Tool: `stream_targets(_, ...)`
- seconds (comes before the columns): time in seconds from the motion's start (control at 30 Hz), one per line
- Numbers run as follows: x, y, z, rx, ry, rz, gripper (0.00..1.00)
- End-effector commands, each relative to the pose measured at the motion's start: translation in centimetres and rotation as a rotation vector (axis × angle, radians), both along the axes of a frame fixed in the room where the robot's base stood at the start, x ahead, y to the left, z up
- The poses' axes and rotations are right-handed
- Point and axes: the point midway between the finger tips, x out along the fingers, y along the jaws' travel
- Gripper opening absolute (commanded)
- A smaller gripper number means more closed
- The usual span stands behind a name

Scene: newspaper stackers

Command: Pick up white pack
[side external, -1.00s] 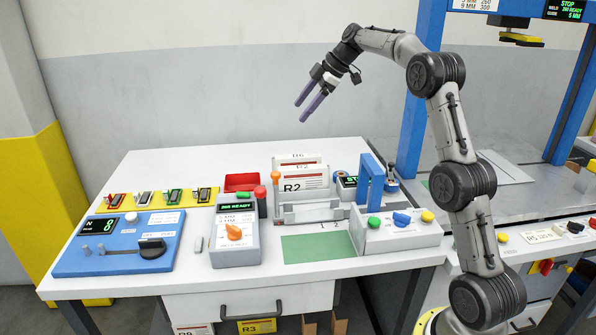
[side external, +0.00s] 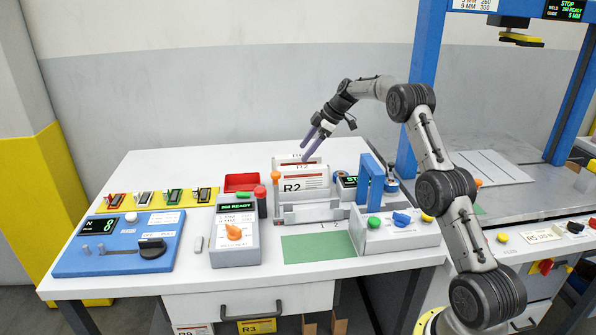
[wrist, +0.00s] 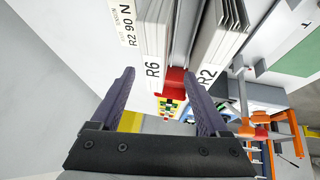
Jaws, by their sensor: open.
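Two white packs stand upright in a grey rack on the white table. The front one, labelled R2 (side external: 316,181), has red marking; the rear one, with a label partly hidden in the side view (side external: 290,160), reads R6 in the wrist view (wrist: 153,42). R2 also shows in the wrist view (wrist: 220,38). The frames do not show which one the task means. My gripper (side external: 304,151) is open, its purple fingers angled down over the rear pack. In the wrist view my gripper (wrist: 160,78) has R6 beyond the gap between its fingertips, with nothing held.
A red tray (side external: 240,181) and a grey control box (side external: 233,250) stand left of the rack. A blue frame (side external: 369,180) and a button box (side external: 395,236) stand to its right. A green mat (side external: 318,248) lies in front. The table behind the rack is mostly clear.

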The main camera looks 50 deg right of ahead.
Motion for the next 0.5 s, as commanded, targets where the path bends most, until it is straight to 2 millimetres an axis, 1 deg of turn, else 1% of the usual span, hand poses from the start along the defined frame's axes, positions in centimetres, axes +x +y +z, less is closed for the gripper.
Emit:
stream_targets(0.3,2.4,0.6,-3.3,0.001,0.001,0.002,0.79)
stream_targets(0.4,2.8,0.8,-3.9,0.000,0.000,0.001,0.79)
stream_targets(0.5,2.9,0.9,-4.1,0.001,0.000,0.002,0.79)
